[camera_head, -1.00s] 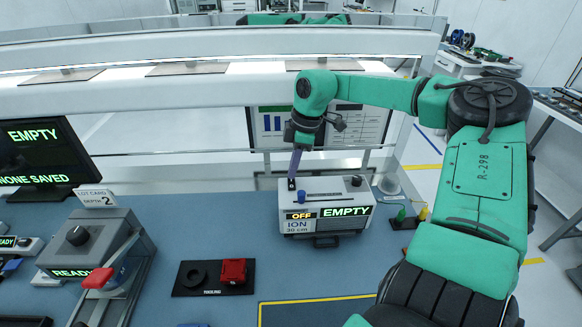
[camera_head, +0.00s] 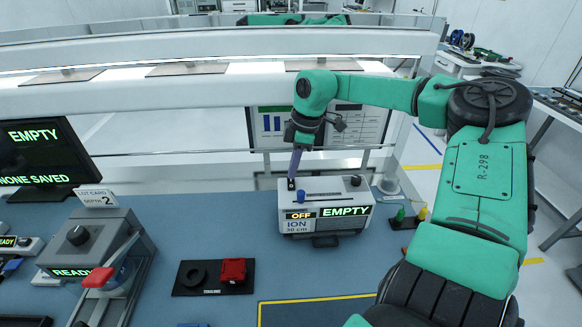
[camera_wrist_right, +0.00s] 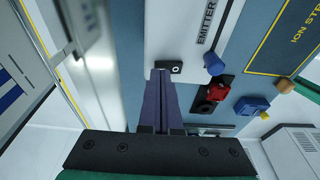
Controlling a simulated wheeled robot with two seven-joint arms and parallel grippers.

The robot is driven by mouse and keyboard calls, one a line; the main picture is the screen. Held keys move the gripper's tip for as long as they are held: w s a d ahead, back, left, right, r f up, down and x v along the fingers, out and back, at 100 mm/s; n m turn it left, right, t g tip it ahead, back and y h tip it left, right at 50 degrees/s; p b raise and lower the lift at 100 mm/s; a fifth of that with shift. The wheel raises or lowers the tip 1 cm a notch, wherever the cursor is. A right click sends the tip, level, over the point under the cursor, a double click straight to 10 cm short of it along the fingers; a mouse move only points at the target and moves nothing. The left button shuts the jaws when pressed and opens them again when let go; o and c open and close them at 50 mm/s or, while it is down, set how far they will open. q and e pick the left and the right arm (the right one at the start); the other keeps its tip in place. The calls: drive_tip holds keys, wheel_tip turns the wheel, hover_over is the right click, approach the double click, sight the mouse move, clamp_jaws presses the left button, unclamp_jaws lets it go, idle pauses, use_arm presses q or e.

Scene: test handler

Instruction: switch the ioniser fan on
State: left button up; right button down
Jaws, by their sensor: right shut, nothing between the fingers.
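The ioniser fan (camera_head: 350,190) is a white box on the blue bench, with "ION 30 cm" on its front. Its small display (camera_head: 301,214) reads OFF; the larger one (camera_head: 346,211) reads EMPTY. My right gripper (camera_head: 292,184) points down at the box's rear left top corner, shut and empty. In the right wrist view its purple fingertips (camera_wrist_right: 161,76) are at a small black switch (camera_wrist_right: 174,67) marked with a ring; I cannot tell whether they touch. A blue knob (camera_head: 304,196) stands on the box beside the fingers. My left gripper is not in view.
A black tray (camera_head: 208,290) with a red block (camera_head: 232,270) lies in front of the fan. Green and yellow pieces (camera_head: 400,214) stand to its right. A grey device with a red lever (camera_head: 98,277) is at left. A white rail (camera_head: 230,95) runs behind.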

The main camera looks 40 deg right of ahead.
drive_tip(key=shift+f+b, duration=0.5)
drive_tip(key=shift+f, duration=0.1)
idle(0.5)
drive_tip(key=shift+r, duration=0.1)
drive_tip(key=shift+r+p, duration=2.3)
drive_tip(key=shift+r, duration=1.25)
drive_tip(key=shift+f, duration=0.1)
